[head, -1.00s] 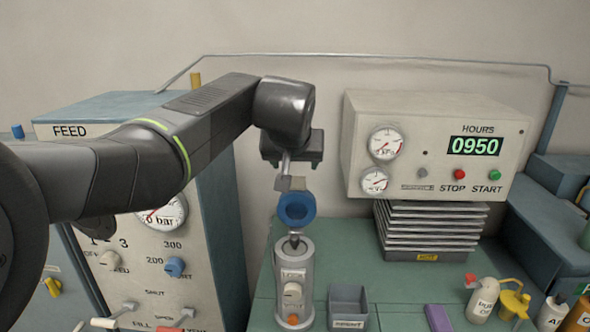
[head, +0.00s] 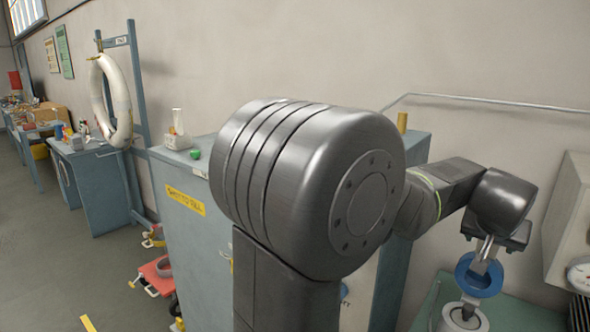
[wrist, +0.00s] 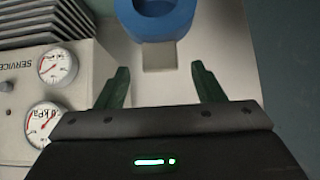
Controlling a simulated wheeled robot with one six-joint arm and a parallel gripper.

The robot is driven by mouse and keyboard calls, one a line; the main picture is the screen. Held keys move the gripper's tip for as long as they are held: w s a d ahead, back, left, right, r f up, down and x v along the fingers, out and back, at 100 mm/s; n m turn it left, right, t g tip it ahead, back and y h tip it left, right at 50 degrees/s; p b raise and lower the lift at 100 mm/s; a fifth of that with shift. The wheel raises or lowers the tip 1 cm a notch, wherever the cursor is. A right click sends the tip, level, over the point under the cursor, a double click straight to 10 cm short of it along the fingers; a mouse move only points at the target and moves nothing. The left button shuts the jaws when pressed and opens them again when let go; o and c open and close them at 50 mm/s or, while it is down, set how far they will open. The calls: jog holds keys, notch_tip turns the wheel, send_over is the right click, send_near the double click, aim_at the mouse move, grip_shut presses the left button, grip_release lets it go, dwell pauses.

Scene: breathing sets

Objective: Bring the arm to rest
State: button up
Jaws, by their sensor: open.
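My gripper (wrist: 160,75) is open in the wrist view, with a dark green finger on each side and nothing between the pads. A blue ring (wrist: 160,22) with a pale square tab (wrist: 158,56) lies just ahead of the fingertips. The tab is centred between them with a gap on each side. In the head view my gripper is at the right, just above the blue ring (head: 465,280). The ring is above a grey cylinder (head: 462,322), cut off by the lower edge. My large dark arm joint fills the middle of the head view.
A teal cabinet (head: 180,228) stands behind my arm. A pale hose loop (head: 121,100) hangs on a blue stand at the left, with open floor (head: 50,240) below. A panel with gauges (wrist: 60,70) is close to my gripper in the wrist view.

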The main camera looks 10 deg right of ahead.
jog(key=shift+p+x, duration=0.35)
jog(key=shift+x, duration=2.15)
jog(key=shift+s+r, duration=0.15)
